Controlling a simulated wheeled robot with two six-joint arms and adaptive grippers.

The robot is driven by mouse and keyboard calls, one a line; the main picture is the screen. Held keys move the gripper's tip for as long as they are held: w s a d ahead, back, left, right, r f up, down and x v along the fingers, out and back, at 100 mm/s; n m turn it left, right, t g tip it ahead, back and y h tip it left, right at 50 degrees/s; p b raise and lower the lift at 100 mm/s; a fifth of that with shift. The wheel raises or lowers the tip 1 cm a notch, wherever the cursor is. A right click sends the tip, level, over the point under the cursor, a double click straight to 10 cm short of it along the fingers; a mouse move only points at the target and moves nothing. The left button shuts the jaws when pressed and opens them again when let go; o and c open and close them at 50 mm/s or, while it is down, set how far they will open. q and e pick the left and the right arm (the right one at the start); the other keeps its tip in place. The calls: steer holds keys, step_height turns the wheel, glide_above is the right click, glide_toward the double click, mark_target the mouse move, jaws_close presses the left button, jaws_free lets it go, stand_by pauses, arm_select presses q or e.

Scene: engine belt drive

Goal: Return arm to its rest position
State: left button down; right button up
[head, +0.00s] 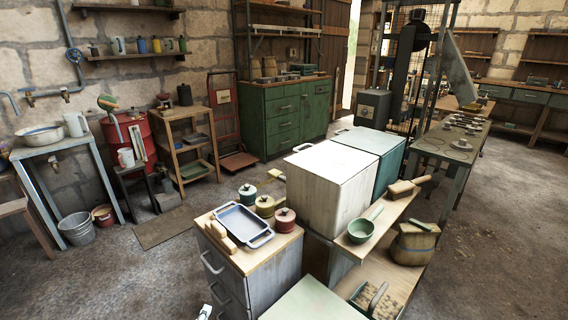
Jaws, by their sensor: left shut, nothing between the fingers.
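A small pale piece at the bottom edge, left of centre, appears to be the tip of my left gripper (205,312). It is beside the front of the grey drawer cabinet (262,282), and the rest of the arm is out of frame. It is shut with nothing held. My right gripper is not in view. A tall dark machine with a wheel and a slanted guard (458,75) stands at the back right, far from the gripper.
On the cabinet are a blue-grey tray (240,222) and several lidded pots. A white box (330,180) stands behind it. A shelf with a green pan (361,231) is to its right. A long workbench (432,147) holds small metal parts. The floor (120,285) at left is clear.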

arm_select(q)
steer(key=s+d+f+m+g, duration=0.2)
steer(key=s+f+m+g, duration=1.15)
steer(key=s+f, duration=0.65)
steer(key=s+a+r+m+p, duration=0.1)
steer(key=s+r+p, duration=0.1)
steer(key=s+p, duration=0.7)
steer(key=s+a+r+y+p, duration=0.1)
steer(key=s+a+r+p, duration=0.1)
steer(key=s+p, duration=0.7)
steer(key=g+p, duration=0.1)
steer(key=p, duration=0.4)
steer(key=shift+s+a+m+p, duration=0.3)
steer(key=shift+m+p, duration=0.05)
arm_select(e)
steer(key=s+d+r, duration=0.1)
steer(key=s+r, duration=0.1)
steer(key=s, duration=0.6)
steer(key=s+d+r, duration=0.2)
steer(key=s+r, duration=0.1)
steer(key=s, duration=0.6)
arm_select(q)
steer(key=shift+r, duration=0.1)
